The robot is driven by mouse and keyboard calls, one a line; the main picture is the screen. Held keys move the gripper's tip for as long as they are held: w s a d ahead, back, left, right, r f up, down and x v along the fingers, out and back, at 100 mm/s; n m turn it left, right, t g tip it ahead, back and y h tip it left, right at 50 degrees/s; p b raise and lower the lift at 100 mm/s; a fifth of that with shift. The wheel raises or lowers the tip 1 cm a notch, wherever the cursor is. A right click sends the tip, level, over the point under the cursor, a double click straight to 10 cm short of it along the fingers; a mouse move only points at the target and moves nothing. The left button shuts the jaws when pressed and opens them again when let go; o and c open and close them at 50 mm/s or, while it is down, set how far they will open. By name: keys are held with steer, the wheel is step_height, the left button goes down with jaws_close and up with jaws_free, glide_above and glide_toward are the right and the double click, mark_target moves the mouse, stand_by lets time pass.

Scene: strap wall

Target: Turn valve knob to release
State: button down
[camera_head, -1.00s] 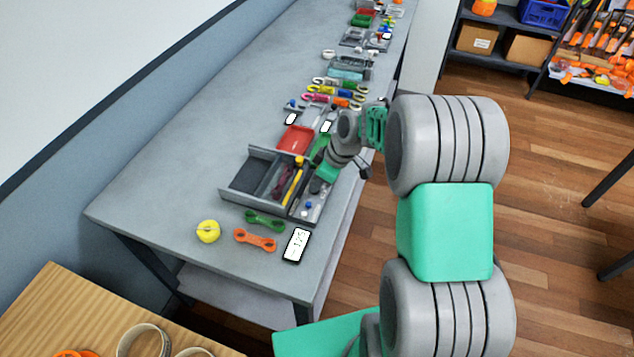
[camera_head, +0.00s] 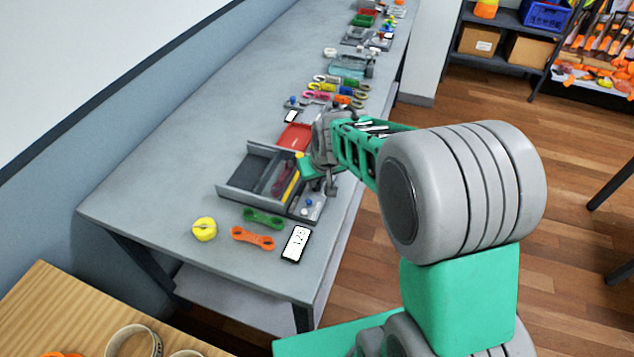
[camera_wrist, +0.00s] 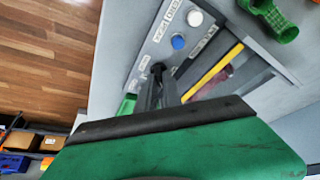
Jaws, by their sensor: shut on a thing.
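A narrow grey control panel (camera_wrist: 152,52) with printed labels, a blue button (camera_wrist: 178,42) and a white button (camera_wrist: 195,18) shows in the wrist view. The panel also shows on the bench in the head view (camera_head: 309,209). My gripper (camera_wrist: 160,82) reaches down to the panel beyond the blue button. Its fingers are shut on a small dark knob (camera_wrist: 157,68), mostly hidden between them. I cannot tell how far the knob is turned. In the head view my gripper (camera_head: 331,186) is at the panel, small and partly hidden by my wrist.
A grey divided tray (camera_head: 232,191) holding a yellow bar (camera_head: 289,185) adjoins the panel. A green strap (camera_head: 263,218), an orange strap (camera_head: 252,238), a yellow roll (camera_head: 204,229) and a phone-like display (camera_head: 296,244) lie in front. A red tray (camera_head: 294,136) lies behind.

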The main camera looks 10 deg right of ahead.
steer(key=m, duration=0.1)
steer(key=m+h+b, duration=0.1)
steer(key=m, duration=0.1)
steer(key=m+h, duration=0.1)
steer(key=m, duration=0.1)
steer(key=shift+a+b, duration=0.25)
steer(key=shift+b, duration=0.15)
steer(key=shift+m+g+h+b, duration=0.3)
steer(key=shift+m+h+b, duration=0.1)
steer(key=shift+m, duration=1.1)
steer(key=c, duration=1.5)
jaws_free()
steer(key=v, duration=0.8)
steer(key=shift+w, duration=0.15)
